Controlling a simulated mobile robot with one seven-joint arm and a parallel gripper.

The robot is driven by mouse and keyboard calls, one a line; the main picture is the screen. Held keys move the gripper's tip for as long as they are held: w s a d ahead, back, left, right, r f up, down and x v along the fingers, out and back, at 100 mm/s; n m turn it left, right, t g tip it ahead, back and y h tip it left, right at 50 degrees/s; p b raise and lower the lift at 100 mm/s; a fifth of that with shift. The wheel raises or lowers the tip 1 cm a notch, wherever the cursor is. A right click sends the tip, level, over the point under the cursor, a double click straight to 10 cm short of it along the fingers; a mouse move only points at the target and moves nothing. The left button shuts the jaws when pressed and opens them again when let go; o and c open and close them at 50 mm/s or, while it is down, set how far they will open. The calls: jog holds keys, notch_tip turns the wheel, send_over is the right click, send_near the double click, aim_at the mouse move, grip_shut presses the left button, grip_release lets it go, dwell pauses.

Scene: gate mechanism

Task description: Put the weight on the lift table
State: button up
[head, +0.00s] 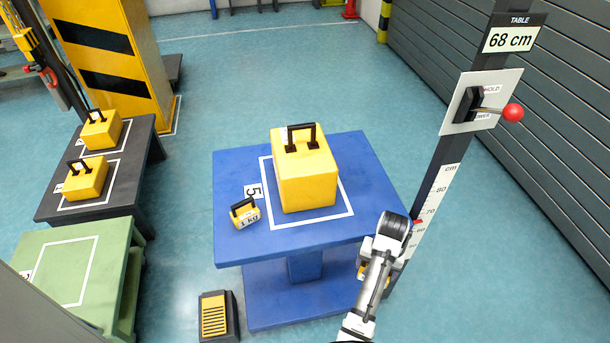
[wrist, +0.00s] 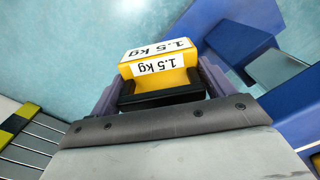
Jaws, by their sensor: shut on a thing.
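My gripper (wrist: 160,88) is shut on a yellow weight (wrist: 157,72) with a black handle, labelled 1.5 kg, in the wrist view. Floor and blue parts show beyond it. In the head view my arm stands at the right front of the blue lift table (head: 350,150) and mostly hides the held weight. A large yellow weight (head: 305,180) with a black handle stands inside the white outline on the table top. A small 1 kg weight (head: 247,218) sits near the table's left edge, outside the outline.
A post (head: 437,180) with a scale, a 68 cm sign (head: 508,39) and a red-knobbed lever (head: 512,112) stands right of the table. A pedal (head: 214,316) lies front left. A dark table (head: 62,208) with two yellow weights and an empty green table (head: 85,238) stand left.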

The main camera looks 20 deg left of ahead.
notch_tip(320, 180, up, 6)
jog(key=p, duration=0.4)
jog(key=shift+w, duration=0.1)
jog(key=shift+w+d+r, duration=0.2)
jog(key=shift+w+r, duration=0.2)
jog(key=shift+w, duration=0.3)
jog(key=shift+s+a+f, duration=0.1)
